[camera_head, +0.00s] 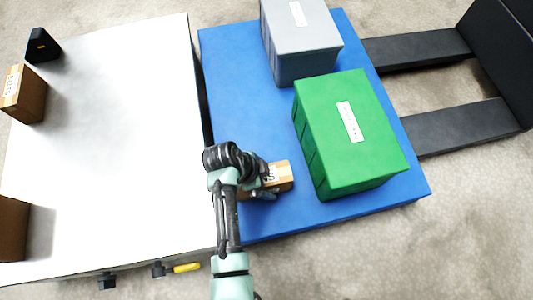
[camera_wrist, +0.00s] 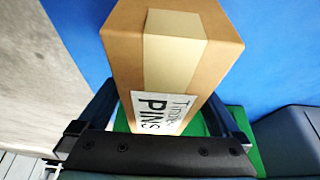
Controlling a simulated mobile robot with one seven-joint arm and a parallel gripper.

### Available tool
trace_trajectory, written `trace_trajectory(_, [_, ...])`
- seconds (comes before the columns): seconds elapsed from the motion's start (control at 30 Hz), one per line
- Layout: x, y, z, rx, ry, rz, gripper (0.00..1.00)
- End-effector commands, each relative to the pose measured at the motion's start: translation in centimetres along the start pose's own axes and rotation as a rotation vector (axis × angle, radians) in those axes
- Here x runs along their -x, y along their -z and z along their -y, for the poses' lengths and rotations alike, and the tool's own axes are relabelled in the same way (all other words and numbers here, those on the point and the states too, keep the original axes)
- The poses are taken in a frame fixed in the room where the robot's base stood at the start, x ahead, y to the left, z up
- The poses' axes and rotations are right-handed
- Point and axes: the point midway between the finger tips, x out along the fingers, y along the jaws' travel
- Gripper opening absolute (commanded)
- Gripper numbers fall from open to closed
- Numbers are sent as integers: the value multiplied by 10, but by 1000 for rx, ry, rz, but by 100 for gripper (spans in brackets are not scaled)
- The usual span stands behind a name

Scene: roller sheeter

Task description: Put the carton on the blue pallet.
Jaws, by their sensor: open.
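A small brown carton (camera_head: 280,176) with a white label is over the near part of the blue pallet (camera_head: 235,75), left of the green crate, and appears to rest on it. In the wrist view the carton (camera_wrist: 200,75) fills the middle, with tan tape and printed lettering. My gripper (camera_head: 262,187) is at the carton's left end, partly covering it. In the wrist view my gripper (camera_wrist: 162,112) is open, with one finger on each side of the carton. I cannot tell whether the fingers touch it.
A green crate (camera_head: 350,130) and a grey crate (camera_head: 302,40) stand on the pallet. A white table (camera_head: 110,130) at left bears a brown carton (camera_head: 30,95), another brown box (camera_head: 12,228) and a black object (camera_head: 42,46). Dark forks (camera_head: 455,125) extend right of the pallet.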

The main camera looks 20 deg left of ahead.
Motion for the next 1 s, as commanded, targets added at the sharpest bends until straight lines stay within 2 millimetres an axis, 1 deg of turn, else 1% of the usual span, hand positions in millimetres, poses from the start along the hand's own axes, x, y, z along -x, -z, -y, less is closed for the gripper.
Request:
trace_trajectory(0.17, [22, 2, 1, 1, 3, 0, 100])
trace_trajectory(0.4, [72, 3, 0, 1, 2, 0, 100])
trace_trajectory(0.5, [92, 2, 0, 3, 2, 0, 100])
trace_trajectory(0.6, [106, 2, 0, 1, 2, 0, 100])
trace_trajectory(0.7, [116, 2, 0, 1, 0, 0, 100])
trace_trajectory(0.8, [121, 1, 0, 1, 1, 0, 100])
trace_trajectory(1.0, [121, 0, 0, 1, 0, 0, 100])
